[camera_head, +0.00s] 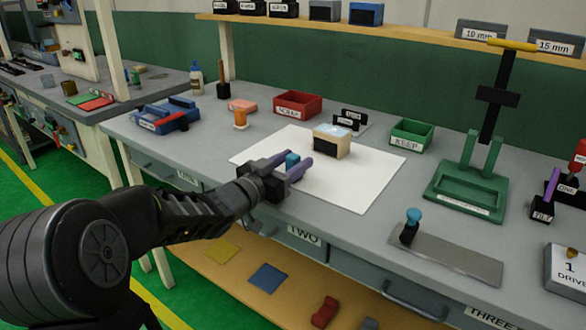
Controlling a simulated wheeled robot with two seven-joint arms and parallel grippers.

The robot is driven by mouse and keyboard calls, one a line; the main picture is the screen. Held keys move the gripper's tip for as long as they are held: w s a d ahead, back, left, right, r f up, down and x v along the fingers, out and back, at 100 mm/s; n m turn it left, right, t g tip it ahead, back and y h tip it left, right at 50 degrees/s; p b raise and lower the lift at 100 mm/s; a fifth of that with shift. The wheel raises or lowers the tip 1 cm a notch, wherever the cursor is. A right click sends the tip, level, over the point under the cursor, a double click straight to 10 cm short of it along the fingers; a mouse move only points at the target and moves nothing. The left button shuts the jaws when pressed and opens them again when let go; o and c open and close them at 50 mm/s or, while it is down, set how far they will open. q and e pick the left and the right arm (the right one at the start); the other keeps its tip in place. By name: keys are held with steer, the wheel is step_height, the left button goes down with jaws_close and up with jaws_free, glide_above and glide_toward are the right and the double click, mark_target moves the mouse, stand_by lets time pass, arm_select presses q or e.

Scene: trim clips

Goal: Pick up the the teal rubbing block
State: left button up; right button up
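The teal rubbing block (292,159) is a small teal piece at the near left edge of the white sheet (370,186) on the grey workbench. My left gripper (291,161) reaches in from the left, with its two purple fingers on either side of the block. The fingers hide part of the block, and I cannot tell whether they press on it or whether it is lifted. My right gripper is not in view.
A cream block with a dark front (332,141) stands on the sheet just beyond the gripper. Behind are a red bin (298,104), an orange spool-like piece (240,118) and a green KEEP bin (411,134). A green press stand (466,188) is to the right. A metal plate (455,257) lies near the front edge.

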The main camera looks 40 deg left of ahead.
mark_target(293, 155)
arm_select(q)
jaws_close()
stand_by(0.5)
step_height(293, 155, up, 10)
steer(key=p, duration=0.3)
stand_by(0.7)
